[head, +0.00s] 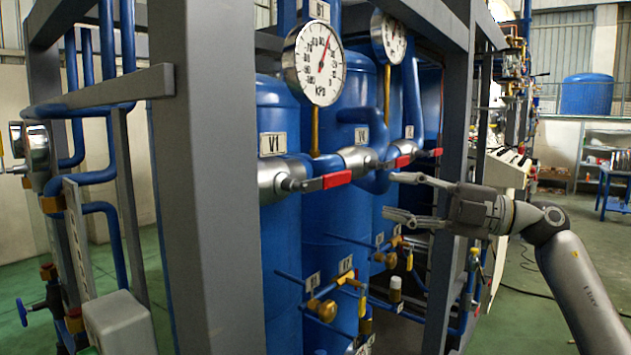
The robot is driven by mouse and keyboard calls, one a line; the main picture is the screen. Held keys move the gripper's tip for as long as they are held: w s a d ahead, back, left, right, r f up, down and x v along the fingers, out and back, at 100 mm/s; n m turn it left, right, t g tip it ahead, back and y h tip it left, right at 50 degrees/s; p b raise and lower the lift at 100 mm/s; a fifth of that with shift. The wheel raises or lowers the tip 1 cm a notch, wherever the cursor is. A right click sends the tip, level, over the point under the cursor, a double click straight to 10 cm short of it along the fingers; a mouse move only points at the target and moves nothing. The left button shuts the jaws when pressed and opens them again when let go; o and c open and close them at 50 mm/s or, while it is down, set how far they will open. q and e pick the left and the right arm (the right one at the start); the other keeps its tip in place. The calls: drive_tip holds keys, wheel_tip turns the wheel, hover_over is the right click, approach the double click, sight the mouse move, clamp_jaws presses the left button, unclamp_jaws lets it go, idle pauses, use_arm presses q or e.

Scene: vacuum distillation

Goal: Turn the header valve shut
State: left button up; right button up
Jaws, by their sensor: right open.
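Silver ball valves sit on the blue header pipe. The valve tagged V1 (270,182) has a red-tipped lever (325,181) lying along the pipe, pointing right. A second valve, tagged V4 (357,158), stands farther along, with another red-tipped lever (402,161) to its right. No tag in view reads "header", so I cannot tell which valve is meant. My right gripper (391,196) is open and empty. It comes in from the right, with its fingers pointing left, just below and right of the V4 lever in the picture. I see no contact with a lever. My left gripper is not in view.
A thick grey frame post (208,180) stands left of V1, and another post (452,130) stands near my right gripper. A round gauge (314,63) rises above the pipe. Small brass valves (322,309) stick out below. Open floor (560,270) lies to the right.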

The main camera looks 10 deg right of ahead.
sight(341, 180)
drive_tip(key=s+a+r+n+h, duration=0.1)
drive_tip(key=s+r, duration=0.2)
drive_tip(key=s, duration=0.1)
drive_tip(key=shift+g, duration=0.4)
drive_tip(key=p+x, duration=0.2)
drive_tip(key=x, duration=0.7)
drive_tip(key=shift+w+a, duration=0.15)
drive_tip(key=shift+w, duration=0.1)
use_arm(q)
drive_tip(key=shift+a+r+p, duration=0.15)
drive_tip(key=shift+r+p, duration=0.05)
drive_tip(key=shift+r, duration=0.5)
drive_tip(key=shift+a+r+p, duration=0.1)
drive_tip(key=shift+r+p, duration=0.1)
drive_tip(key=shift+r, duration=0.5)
use_arm(e)
drive_tip(key=shift+x, duration=0.8)
drive_tip(key=shift+f, duration=0.15)
clamp_jaws()
